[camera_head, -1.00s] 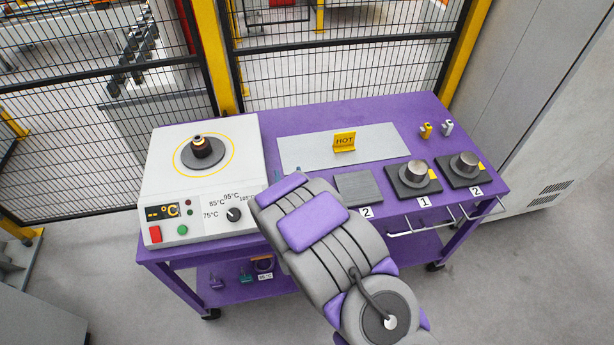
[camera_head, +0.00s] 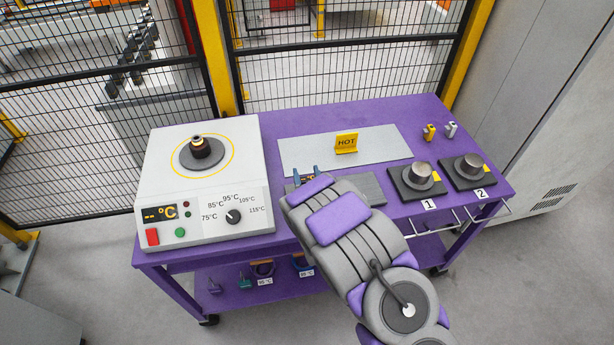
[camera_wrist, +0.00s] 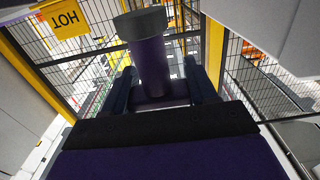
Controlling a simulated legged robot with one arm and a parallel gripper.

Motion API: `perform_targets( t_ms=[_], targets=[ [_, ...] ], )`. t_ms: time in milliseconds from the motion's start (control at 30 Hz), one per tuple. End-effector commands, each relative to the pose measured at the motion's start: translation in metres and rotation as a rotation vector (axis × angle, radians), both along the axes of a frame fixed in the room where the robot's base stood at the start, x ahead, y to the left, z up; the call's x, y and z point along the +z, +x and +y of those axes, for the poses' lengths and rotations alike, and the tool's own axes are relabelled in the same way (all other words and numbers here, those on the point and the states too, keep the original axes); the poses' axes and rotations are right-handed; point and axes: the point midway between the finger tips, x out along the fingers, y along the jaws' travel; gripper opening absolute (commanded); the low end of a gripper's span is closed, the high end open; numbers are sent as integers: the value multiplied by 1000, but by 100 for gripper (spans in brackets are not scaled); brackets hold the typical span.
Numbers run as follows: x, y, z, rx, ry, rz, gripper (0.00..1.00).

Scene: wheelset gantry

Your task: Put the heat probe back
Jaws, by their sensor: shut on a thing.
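My gripper (camera_head: 306,177) is over the purple bench, just right of the white heater box and in front of the grey plate with the HOT sign. In the wrist view my gripper (camera_wrist: 161,88) is shut on a dark, purplish cylinder with a wider grey end, which appears to be the heat probe (camera_wrist: 149,62). It points upward in that picture. In the head view the held thing is mostly hidden by my wrist; only a small bit shows between the fingers. The heater box (camera_head: 160,190) carries a dark round part (camera_head: 200,148) on top.
The HOT sign (camera_head: 346,143) stands on the grey plate (camera_head: 300,150). Stands 1 (camera_head: 417,181) and 2 (camera_head: 468,172) hold metal cylinders at the right. Small yellow (camera_head: 429,132) and grey (camera_head: 450,129) pieces stand behind. A mesh fence (camera_head: 330,70) closes the back. Labelled items lie on the lower shelf.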

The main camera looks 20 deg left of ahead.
Motion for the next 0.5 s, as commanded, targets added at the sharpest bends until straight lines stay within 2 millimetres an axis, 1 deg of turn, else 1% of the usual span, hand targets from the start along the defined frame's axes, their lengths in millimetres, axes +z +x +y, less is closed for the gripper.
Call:
perform_targets(
  t_ms=[167, 500],
  targets=[
    [1, 0, -2, 0, 2, 0, 20],
    [-9, 0, -3, -1, 2, 2, 20]
  ],
)
